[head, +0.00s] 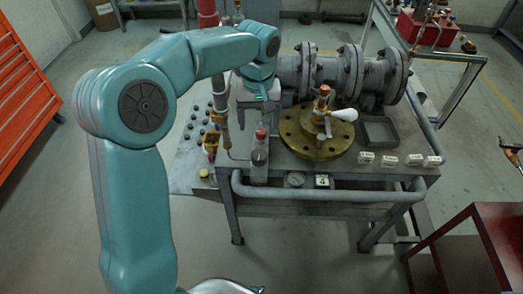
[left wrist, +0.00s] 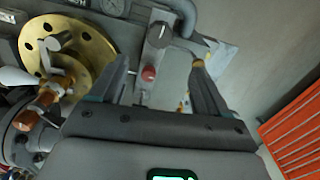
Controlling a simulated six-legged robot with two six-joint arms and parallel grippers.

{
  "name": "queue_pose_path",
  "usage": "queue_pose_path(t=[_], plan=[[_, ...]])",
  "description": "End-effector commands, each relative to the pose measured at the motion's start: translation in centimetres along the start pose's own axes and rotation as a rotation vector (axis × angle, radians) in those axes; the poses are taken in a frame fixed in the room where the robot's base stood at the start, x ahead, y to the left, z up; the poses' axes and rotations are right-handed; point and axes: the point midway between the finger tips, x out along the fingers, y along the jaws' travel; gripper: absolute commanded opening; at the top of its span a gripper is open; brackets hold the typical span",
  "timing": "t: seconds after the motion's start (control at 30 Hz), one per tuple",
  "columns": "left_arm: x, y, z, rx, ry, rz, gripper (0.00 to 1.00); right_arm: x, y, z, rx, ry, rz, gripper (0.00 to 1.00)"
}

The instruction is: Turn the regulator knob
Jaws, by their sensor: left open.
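The regulator knob, dark and round with a pale line on its face, shows in the left wrist view (left wrist: 159,35) and near the bench's front in the head view (head: 259,157). A smaller red knob (left wrist: 149,74) is close beside it and also shows in the head view (head: 261,133). My left gripper (head: 259,107) points down behind the two knobs in the head view. In the left wrist view its fingers (left wrist: 161,63) are spread, with the red knob between them and the dark knob beyond. I see no contact with either knob.
A brass flange (head: 316,145) with a white-handled valve is right of the knobs. Grey flanged pipe (head: 345,70) lies behind it. Upright piping (head: 221,120) stands close on the left. A grey rail (head: 330,194) runs along the bench front. White blocks (head: 389,160) sit at right.

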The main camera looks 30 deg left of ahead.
Motion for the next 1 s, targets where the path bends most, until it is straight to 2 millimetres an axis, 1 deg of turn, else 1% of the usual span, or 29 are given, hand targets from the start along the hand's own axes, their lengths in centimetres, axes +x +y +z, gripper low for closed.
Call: queue_pose_path(t=[0.03,0.1,0.3,0.4,0.5,0.6,0.7,0.97,1.0], plan=[[1.4,-0.1,0.1,0.001,-0.005,-0.004,0.76,0.1,0.1,0.0,0.000,0.000,0.000,0.43],[3.1,-0.1,0.2,0.002,-0.005,-0.004,0.76,0.2,0.1,0.0,-0.001,0.000,0.000,0.43],[7.8,-0.1,0.2,0.001,-0.005,-0.003,0.76,0.3,0.1,0.0,0.000,0.000,0.000,0.43],[9.9,0.1,0.2,0.002,-0.004,-0.002,0.76,0.2,0.1,0.0,0.000,0.000,0.000,0.43],[11.5,0.1,0.1,0.000,-0.003,-0.001,0.76,0.2,0.1,0.0,0.000,0.000,0.000,0.43],[12.6,0.2,0.0,0.001,-0.002,-0.001,0.76,0.2,0.1,0.0,0.000,0.000,0.000,0.43],[13.2,0.3,-0.1,0.001,-0.001,0.000,0.76,0.2,0.1,0.0,0.000,0.000,0.000,0.43],[13.4,0.4,-0.2,0.001,0.000,0.000,0.76,0.2,0.1,0.0,0.000,0.000,0.000,0.43],[13.4,0.4,-0.2,0.001,0.000,0.000,0.73,0.2,0.1,0.0,0.000,0.000,0.000,0.43]])
